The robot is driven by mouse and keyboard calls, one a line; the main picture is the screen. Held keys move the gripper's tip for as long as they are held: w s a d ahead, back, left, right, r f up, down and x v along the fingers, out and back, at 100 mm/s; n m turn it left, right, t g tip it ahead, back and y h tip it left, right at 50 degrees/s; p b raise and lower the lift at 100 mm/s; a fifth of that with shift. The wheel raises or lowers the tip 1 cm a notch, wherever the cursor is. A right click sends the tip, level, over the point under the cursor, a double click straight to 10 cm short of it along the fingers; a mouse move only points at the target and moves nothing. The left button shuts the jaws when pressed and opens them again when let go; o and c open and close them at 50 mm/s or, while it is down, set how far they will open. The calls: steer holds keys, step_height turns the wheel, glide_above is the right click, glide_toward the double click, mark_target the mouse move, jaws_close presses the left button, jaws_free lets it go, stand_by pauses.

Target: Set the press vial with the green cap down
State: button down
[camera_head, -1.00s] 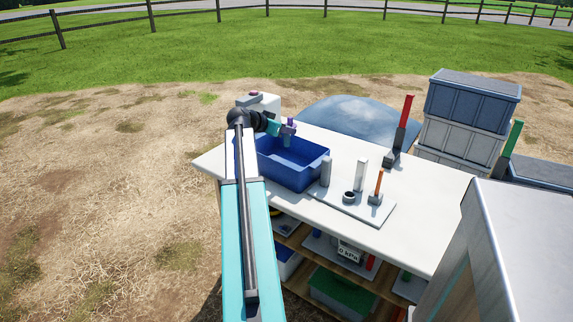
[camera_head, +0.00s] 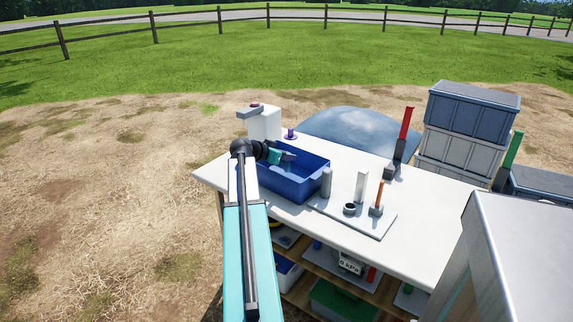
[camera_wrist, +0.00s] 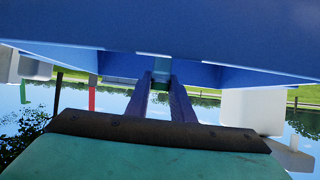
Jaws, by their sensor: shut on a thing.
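My gripper (camera_head: 289,156) is low inside the blue bin (camera_head: 310,182) on the table, its wrist near the left rim. In the wrist view, my two dark fingers (camera_wrist: 161,78) close on a small greenish piece (camera_wrist: 161,69), which I take to be the press vial with the green cap. Only a small part of the vial shows between the fingertips. The blue bin also fills the top of the wrist view (camera_wrist: 130,30). I cannot tell whether the vial touches the bin floor.
Right of the bin, a pale board (camera_head: 378,228) holds a grey cylinder, a white cylinder, a dark ring and an orange-handled stand. A white box (camera_head: 263,124) and a purple item (camera_head: 290,134) stand behind the bin. A red-handled tool (camera_head: 404,135) stands farther right. The front right tabletop is clear.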

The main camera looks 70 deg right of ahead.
mark_target(285, 163)
steer(key=shift+f, duration=1.65)
steer(key=shift+f, duration=0.15)
steer(key=c, duration=1.5)
jaws_free()
steer(key=shift+c, duration=0.2)
steer(key=shift+r, duration=0.2)
steer(key=v, duration=1.2)
steer(key=shift+a+f, duration=0.1)
